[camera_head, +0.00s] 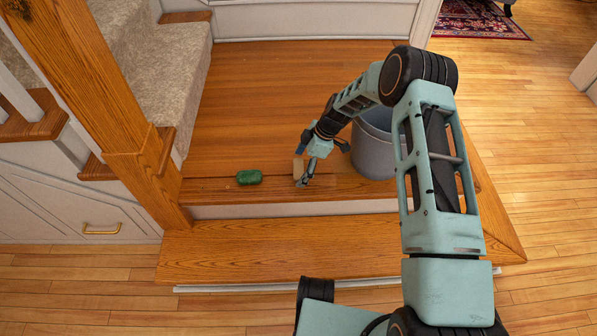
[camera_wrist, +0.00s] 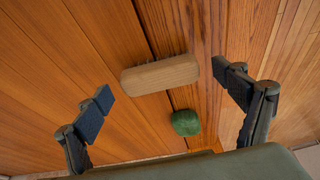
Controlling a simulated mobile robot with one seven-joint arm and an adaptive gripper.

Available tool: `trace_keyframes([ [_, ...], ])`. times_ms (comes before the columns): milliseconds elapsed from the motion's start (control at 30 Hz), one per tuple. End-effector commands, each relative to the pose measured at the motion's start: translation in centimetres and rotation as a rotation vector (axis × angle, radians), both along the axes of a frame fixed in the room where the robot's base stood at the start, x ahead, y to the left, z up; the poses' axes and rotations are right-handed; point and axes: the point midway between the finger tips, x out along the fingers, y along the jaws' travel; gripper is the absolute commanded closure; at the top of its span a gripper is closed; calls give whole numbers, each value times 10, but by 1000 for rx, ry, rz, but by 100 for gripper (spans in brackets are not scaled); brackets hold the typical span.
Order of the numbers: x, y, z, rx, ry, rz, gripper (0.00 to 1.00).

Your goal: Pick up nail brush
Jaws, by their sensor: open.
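The nail brush (camera_wrist: 160,75), a light wooden block with bristles faintly visible along its upper edge, lies on the wooden landing across a dark board seam. In the wrist view my gripper (camera_wrist: 162,89) is open, with one finger to the left of the brush and the other to the right. Both fingers look apart from it.
A green block-like object (camera_head: 249,177) lies left of the brush near the landing edge; it also shows in the wrist view (camera_wrist: 185,122). A grey bin (camera_head: 372,150) stands close right of my gripper. A wooden newel post (camera_head: 115,95) rises at left. The landing behind is clear.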

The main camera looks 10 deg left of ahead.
Motion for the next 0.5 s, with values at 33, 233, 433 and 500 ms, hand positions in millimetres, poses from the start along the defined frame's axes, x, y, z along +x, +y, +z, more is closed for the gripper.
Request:
trace_keyframes([
  [33,0,0,1,0,0,0,11],
  [233,0,0,1,0,0,0,30],
  [433,0,0,1,0,0,0,52],
  [500,0,0,1,0,0,0,56],
])
